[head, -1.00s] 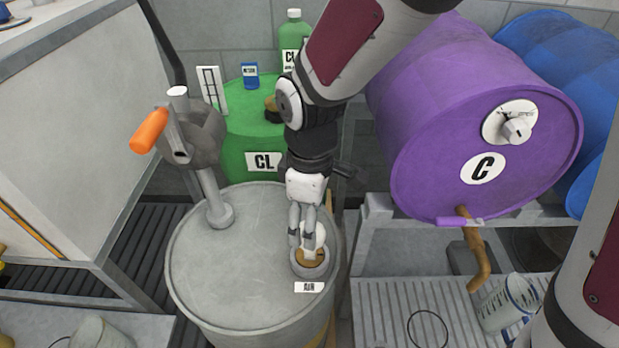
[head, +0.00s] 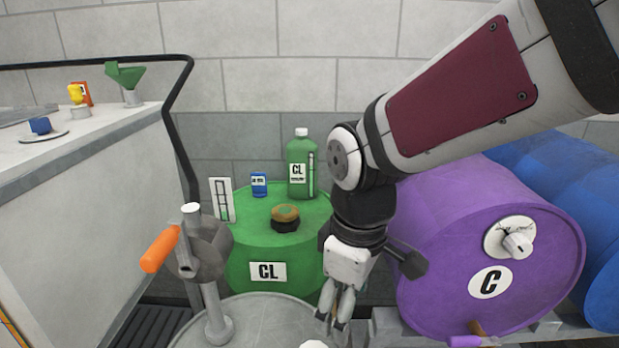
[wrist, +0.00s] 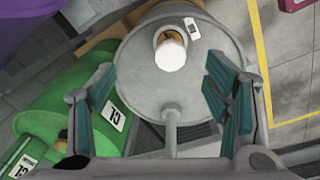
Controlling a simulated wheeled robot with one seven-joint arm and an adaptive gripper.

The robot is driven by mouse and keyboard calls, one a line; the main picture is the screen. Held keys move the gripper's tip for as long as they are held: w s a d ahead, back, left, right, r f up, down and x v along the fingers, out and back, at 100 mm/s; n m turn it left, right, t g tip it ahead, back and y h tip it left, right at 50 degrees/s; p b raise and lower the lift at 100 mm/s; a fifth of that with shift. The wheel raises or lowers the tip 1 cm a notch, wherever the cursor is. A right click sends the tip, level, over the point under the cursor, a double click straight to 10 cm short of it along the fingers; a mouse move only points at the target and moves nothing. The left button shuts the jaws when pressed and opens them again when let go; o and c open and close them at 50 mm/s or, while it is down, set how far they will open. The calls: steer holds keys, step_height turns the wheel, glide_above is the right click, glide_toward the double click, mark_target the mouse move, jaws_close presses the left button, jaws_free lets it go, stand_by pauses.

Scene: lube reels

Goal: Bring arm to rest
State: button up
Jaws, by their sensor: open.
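My gripper (head: 337,318) is open and empty, pointing down above the grey drum (head: 265,325). In the wrist view its two teal-padded fingers (wrist: 160,85) stand wide apart, with the drum top (wrist: 150,85) below and between them. A white-topped piece (wrist: 171,54) sits in the brownish opening on the drum, beside a small label (wrist: 192,27). It is apart from the fingers. In the head view only the top of this white piece (head: 313,344) shows at the bottom edge. My arm reaches in from the upper right, bent at the wrist.
A green CL drum (head: 300,265) stands behind, bearing a green bottle (head: 302,168), a blue can (head: 259,185) and a dark cap (head: 285,219). A purple C drum (head: 440,255) lies close right of my gripper. An orange-handled pump (head: 205,250) rises at left.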

steer(key=s+d+r+m+t+p, duration=0.3)
steer(key=s+d+r+m+p, duration=0.1)
steer(key=s+d+r+m, duration=0.7)
steer(key=s+d, duration=0.2)
steer(key=s, duration=0.1)
steer(key=shift+d+r+m, duration=0.3)
steer(key=shift+m, duration=0.1)
